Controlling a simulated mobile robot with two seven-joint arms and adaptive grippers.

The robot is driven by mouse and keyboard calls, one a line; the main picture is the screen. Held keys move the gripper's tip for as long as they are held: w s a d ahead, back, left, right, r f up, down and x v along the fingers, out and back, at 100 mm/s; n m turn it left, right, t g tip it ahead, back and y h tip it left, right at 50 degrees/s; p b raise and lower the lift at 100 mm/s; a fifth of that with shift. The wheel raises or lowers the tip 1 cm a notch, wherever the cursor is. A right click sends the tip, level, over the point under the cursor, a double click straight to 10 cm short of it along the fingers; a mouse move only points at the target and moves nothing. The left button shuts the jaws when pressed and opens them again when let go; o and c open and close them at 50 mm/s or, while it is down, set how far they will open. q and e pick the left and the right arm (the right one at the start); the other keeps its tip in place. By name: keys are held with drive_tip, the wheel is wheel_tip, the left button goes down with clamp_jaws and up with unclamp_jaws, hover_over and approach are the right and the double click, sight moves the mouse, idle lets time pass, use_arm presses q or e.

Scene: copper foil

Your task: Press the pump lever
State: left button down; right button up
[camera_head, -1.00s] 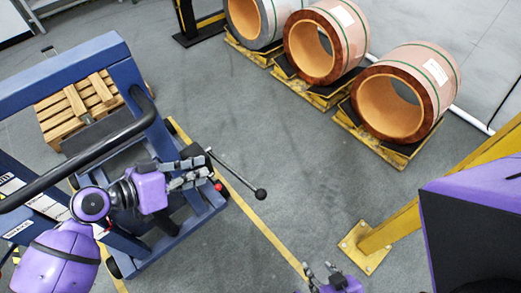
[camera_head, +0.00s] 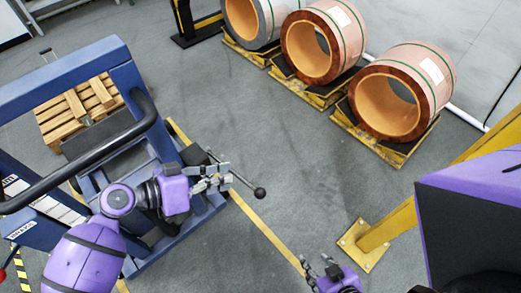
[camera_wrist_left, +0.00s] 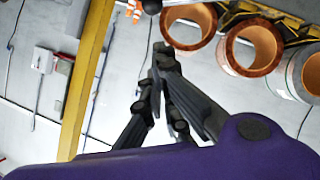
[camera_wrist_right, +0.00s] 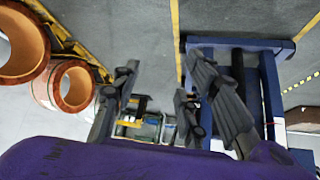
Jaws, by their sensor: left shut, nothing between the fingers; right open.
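The pump lever (camera_head: 246,184) is a thin dark rod ending in a black ball knob; it slants down to the right from the blue lift frame (camera_head: 75,75). My left gripper (camera_head: 226,174) is shut and empty, with its fingertips overlapping the rod's middle, just left of the knob. I cannot tell whether it touches the rod. A black ball, apparently the knob (camera_wrist_left: 151,5), shows at the top edge of the left wrist view, beyond the fingertips. My right gripper (camera_head: 316,268) is open and empty at the bottom of the head view, away from the lever.
Several copper foil coils (camera_head: 420,95) rest on yellow-black stands at the upper right. A yellow post (camera_head: 385,235) stands at the right. A wooden pallet (camera_head: 60,125) lies behind the blue frame. The grey floor between lever and coils is clear.

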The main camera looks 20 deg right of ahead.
use_arm(q)
drive_tip(key=d+f+p, duration=0.1)
drive_tip(key=d+f, duration=0.4)
drive_tip(key=d, duration=0.1)
drive_tip(key=shift+s+d+f, duration=0.15)
drive_tip(key=shift+s+d, duration=0.15)
drive_tip(key=shift+s, duration=0.15)
use_arm(e)
drive_tip(key=shift+w+a+r, duration=0.15)
drive_tip(key=shift+w+r, duration=0.4)
drive_tip(key=shift+r, duration=0.15)
drive_tip(key=shift+r, duration=0.1)
use_arm(q)
drive_tip(key=shift+f, duration=0.1)
